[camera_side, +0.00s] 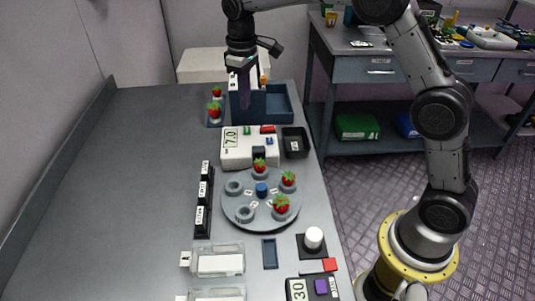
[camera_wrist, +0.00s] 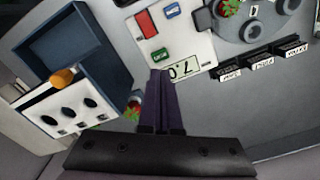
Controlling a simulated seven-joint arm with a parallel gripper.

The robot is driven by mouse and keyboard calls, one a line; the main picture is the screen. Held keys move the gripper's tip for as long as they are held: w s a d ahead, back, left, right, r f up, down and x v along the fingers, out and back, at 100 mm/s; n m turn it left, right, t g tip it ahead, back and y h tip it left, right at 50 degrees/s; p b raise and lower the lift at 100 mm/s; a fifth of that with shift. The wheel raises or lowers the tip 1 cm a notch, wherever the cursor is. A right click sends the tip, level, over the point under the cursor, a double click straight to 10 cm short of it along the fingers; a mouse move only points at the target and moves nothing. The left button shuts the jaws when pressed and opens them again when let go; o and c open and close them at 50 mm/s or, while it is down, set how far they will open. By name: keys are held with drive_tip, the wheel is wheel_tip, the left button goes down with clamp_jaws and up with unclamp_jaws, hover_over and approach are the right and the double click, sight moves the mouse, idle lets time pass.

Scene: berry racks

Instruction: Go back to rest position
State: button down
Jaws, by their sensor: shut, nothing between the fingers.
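My gripper (camera_side: 244,95) hangs above the far end of the bench, in front of the blue open box. In the wrist view my gripper (camera_wrist: 159,84) points down with its two fingers together and nothing between them. My arm reaches over from the right, bent at the elbow. A round grey turntable (camera_side: 234,205) stands mid-bench with several ring seats. Strawberries (camera_side: 288,179) sit on some of the seats. Two more strawberries (camera_side: 214,108) stand at the far left of the blue box, and one shows partly beside the fingers in the wrist view (camera_wrist: 133,108).
The blue box (camera_side: 279,104) and a white device reading 7.0 (camera_side: 236,150) lie near the gripper. A black tray (camera_side: 295,142), labelled black blocks (camera_side: 203,195) and clear boxes (camera_side: 218,264) occupy the bench. The bench's left side (camera_side: 110,190) is clear. Another workbench (camera_side: 385,68) stands behind.

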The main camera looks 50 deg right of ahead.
drive_tip(key=shift+r, duration=0.35)
drive_tip(key=s+r+t, duration=0.2)
drive_tip(key=s+r, duration=0.2)
drive_tip(key=r, duration=0.5)
drive_tip(key=s+d+r+t, duration=0.1)
drive_tip(key=s+r, duration=0.2)
drive_tip(key=s, duration=0.3)
drive_tip(key=s+r+t, duration=0.1)
drive_tip(key=s+r, duration=0.2)
drive_tip(key=s, duration=0.4)
drive_tip(key=s+f+m, duration=0.1)
drive_tip(key=s+f, duration=0.4)
drive_tip(key=s, duration=0.3)
drive_tip(key=s+f+m+t, duration=0.1)
drive_tip(key=s+f+m, duration=0.1)
drive_tip(key=s+f, duration=0.3)
drive_tip(key=s, duration=0.2)
drive_tip(key=shift+s+d+f+t, duration=0.2)
drive_tip(key=shift+s+f+t, duration=0.05)
drive_tip(key=shift+s+t, duration=0.1)
